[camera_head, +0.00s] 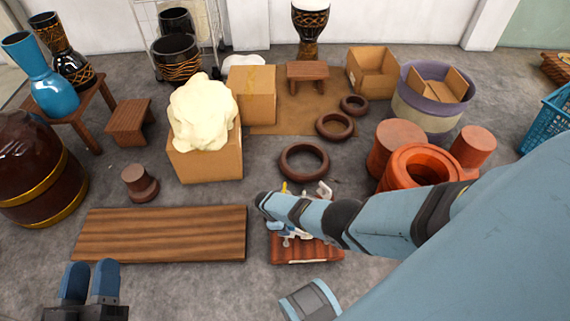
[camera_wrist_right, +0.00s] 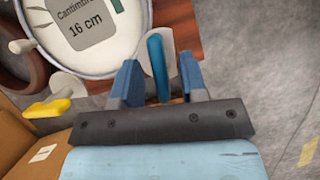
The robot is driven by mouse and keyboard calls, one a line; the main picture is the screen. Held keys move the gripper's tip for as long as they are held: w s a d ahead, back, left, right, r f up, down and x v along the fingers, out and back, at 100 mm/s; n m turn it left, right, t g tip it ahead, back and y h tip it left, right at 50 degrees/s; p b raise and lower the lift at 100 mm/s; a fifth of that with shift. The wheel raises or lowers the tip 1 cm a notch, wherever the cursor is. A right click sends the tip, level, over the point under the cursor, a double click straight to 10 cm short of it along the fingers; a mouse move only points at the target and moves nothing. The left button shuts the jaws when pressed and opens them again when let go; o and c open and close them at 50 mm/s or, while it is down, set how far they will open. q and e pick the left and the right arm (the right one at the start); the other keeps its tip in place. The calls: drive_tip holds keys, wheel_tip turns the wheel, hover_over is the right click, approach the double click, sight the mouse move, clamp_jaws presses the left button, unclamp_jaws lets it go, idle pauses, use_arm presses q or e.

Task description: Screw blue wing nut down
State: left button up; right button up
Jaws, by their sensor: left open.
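In the right wrist view the blue wing nut (camera_wrist_right: 157,65) stands edge-on between the two fingers of my right gripper (camera_wrist_right: 159,62). The fingers are apart, with a narrow gap showing on each side of the nut. The white drum head (camera_wrist_right: 85,28), printed "16 cm", lies just beyond, at the upper left. A yellow wing nut (camera_wrist_right: 50,107) sits at its left rim. In the head view my right arm hides most of the drum and the right fingertips. My left gripper (camera_head: 90,285) is open and empty at the bottom left.
The drum is over a reddish wooden stand (camera_head: 305,255). A long wooden board (camera_head: 160,235) lies to its left. A brown ring (camera_head: 304,162) lies behind it, and orange clay pieces (camera_head: 425,165) stand at the right. Floor between the board and left gripper is clear.

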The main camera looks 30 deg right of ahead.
drive_tip(key=shift+w+a+r, duration=0.1)
drive_tip(key=shift+w+r, duration=0.05)
drive_tip(key=shift+r, duration=0.2)
drive_tip(key=p+v, duration=0.2)
drive_tip(key=v, duration=0.1)
use_arm(q)
drive_tip(key=s+a+f+g+y+p, duration=0.2)
drive_tip(key=a+f+g+y+p, duration=0.2)
drive_tip(key=f, duration=0.6)
drive_tip(key=shift+a+f+g+y+p, duration=0.35)
drive_tip(key=shift+a+g+p, duration=0.25)
drive_tip(key=shift+p, duration=0.4)
use_arm(e)
drive_tip(key=v, duration=1)
use_arm(q)
drive_tip(key=shift+r, duration=0.1)
use_arm(e)
drive_tip(key=shift+r, duration=0.1)
